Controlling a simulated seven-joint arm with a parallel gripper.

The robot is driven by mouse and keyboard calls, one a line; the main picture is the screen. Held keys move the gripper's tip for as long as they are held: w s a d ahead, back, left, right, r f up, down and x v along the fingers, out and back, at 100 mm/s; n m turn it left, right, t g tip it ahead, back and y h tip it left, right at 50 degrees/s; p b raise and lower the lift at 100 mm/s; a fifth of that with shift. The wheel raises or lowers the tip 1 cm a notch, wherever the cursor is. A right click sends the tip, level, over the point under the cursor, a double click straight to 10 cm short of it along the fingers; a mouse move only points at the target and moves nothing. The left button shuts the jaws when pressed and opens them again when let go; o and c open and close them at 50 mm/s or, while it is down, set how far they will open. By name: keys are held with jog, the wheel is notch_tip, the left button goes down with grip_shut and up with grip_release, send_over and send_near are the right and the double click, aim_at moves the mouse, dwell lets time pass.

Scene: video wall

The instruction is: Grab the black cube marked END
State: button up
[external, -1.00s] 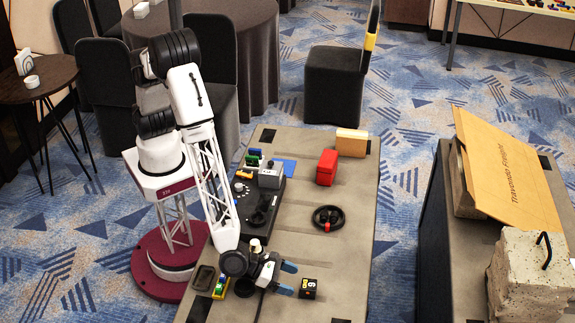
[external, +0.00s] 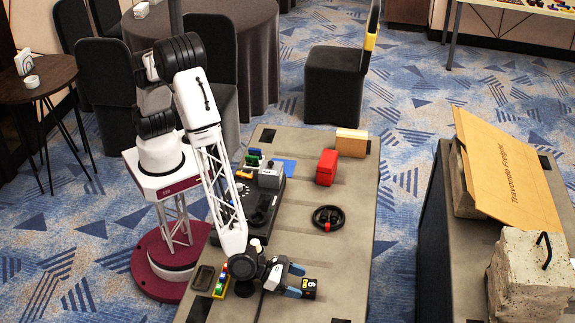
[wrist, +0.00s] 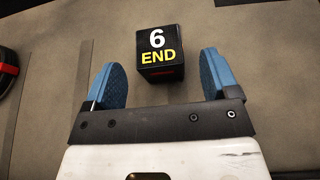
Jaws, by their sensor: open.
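The black cube (external: 309,288) sits on the grey table near its front end. In the wrist view the cube (wrist: 160,52) shows a white 6 above a yellow END on its top. My gripper (external: 297,281) is low over the table, with its blue fingers open and pointing at the cube. In the wrist view my gripper (wrist: 159,78) has one finger to the left and one to the right, with the cube just beyond and between the line of the fingertips. The gap between them is empty.
The grey table (external: 345,245) also holds a coiled black cable (external: 327,218), a red box (external: 327,167), a tan block (external: 352,142) and a dark tray (external: 204,278). A small coloured item (external: 220,285) lies beside that tray. The table around the cube is clear.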

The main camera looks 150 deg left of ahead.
aim_at(305, 284)
jog(key=shift+x, duration=2.6)
jog(key=shift+r, duration=0.15)
jog(key=c, duration=1)
jog(key=shift+c, duration=0.2)
jog(key=shift+r, duration=0.2)
jog(key=shift+r, duration=4.8)
